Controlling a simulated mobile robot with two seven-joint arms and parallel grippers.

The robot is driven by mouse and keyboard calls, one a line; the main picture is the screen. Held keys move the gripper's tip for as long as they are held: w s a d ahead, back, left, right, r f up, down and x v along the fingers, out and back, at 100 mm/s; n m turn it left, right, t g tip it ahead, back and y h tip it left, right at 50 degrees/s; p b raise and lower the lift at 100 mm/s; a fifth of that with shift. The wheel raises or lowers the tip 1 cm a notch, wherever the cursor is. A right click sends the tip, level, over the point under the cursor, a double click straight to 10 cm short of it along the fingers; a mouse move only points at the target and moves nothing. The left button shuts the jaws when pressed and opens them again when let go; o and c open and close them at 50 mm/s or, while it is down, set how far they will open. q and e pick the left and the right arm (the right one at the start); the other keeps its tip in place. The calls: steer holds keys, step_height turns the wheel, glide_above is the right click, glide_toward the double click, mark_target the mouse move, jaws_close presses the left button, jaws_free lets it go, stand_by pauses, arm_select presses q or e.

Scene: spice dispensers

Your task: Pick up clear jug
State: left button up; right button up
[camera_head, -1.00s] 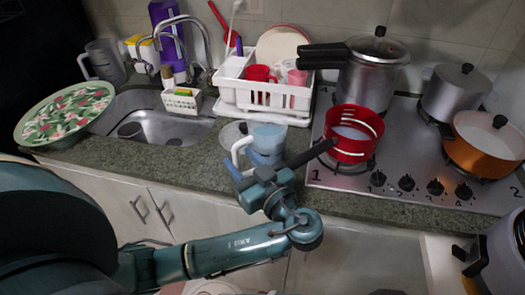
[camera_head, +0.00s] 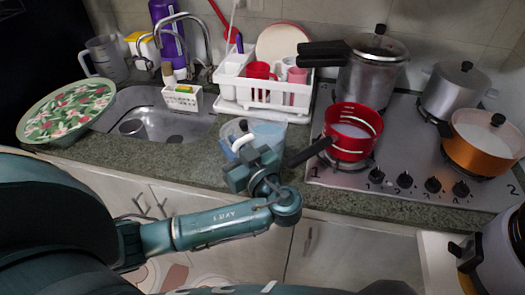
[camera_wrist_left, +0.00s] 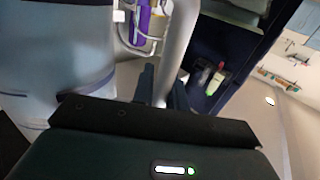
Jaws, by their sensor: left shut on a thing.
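A clear, bluish jug (camera_head: 269,131) with a white handle (camera_head: 242,143) is at the counter's front, in front of the dish rack. My left gripper (camera_head: 243,160) is shut on the handle, on the jug's near left side. In the left wrist view the jug (camera_wrist_left: 62,62) fills the left side, and its pale handle (camera_wrist_left: 178,50) runs down between the fingers of my left gripper (camera_wrist_left: 163,92). The jug's lower part is hidden behind my gripper in the head view, so I cannot tell whether its base touches the counter. My right gripper is not in view.
A red pot (camera_head: 352,145) on the stove (camera_head: 405,165) points its dark handle toward my left wrist, very close by. The white dish rack (camera_head: 268,100) stands behind the jug. Another clear jug (camera_head: 104,58) is at the far left. Bare counter (camera_head: 205,158) lies left of the gripper.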

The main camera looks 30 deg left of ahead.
arm_select(q)
jaws_close()
stand_by(0.8)
steer(key=shift+r, duration=0.2)
